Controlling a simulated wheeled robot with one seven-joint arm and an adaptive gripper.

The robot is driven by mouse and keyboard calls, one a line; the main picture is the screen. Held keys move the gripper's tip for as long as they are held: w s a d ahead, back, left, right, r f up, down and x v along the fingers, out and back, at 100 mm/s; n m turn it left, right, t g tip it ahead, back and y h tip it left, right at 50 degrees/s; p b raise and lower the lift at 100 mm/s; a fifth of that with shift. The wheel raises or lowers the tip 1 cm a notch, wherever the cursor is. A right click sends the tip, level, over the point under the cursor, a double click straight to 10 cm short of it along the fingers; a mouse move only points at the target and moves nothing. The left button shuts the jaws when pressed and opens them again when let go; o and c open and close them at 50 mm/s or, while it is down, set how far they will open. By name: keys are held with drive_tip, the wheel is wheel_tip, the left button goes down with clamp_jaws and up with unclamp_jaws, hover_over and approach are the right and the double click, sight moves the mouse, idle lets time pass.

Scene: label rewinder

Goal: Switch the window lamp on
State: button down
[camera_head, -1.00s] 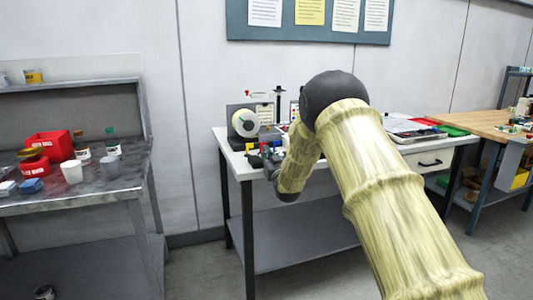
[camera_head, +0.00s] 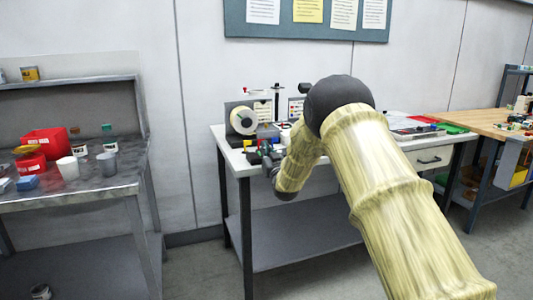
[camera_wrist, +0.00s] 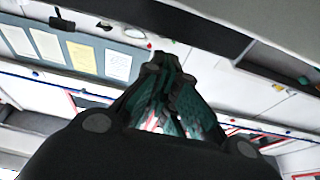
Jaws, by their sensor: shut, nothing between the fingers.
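The label rewinder (camera_head: 243,121), with a pale roll on its grey plate, stands at the left end of the white table (camera_head: 232,163) in the head view. I cannot make out the window lamp or its switch for certain. My gripper (camera_head: 268,163) is at the table's front left edge, below and in front of the rewinder, and partly hidden by my arm. In the wrist view my gripper (camera_wrist: 168,58) has its dark fingers drawn together, with nothing visible between them. Whether it touches anything is unclear.
A metal bench (camera_head: 85,200) with red bins (camera_head: 45,142), cups and small boxes stands at the left. A wooden-topped bench (camera_head: 480,121) is at the right. A notice board (camera_head: 375,32) hangs on the wall. Clear floor lies between the left bench and white table.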

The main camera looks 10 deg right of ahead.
drive_tip(key=r, duration=0.2)
drive_tip(key=shift+s+r+p, duration=0.3)
drive_tip(key=f+v, duration=0.1)
drive_tip(key=v, duration=0.8)
drive_tip(key=shift+f+b, duration=0.35)
drive_tip(key=shift+f, duration=0.15)
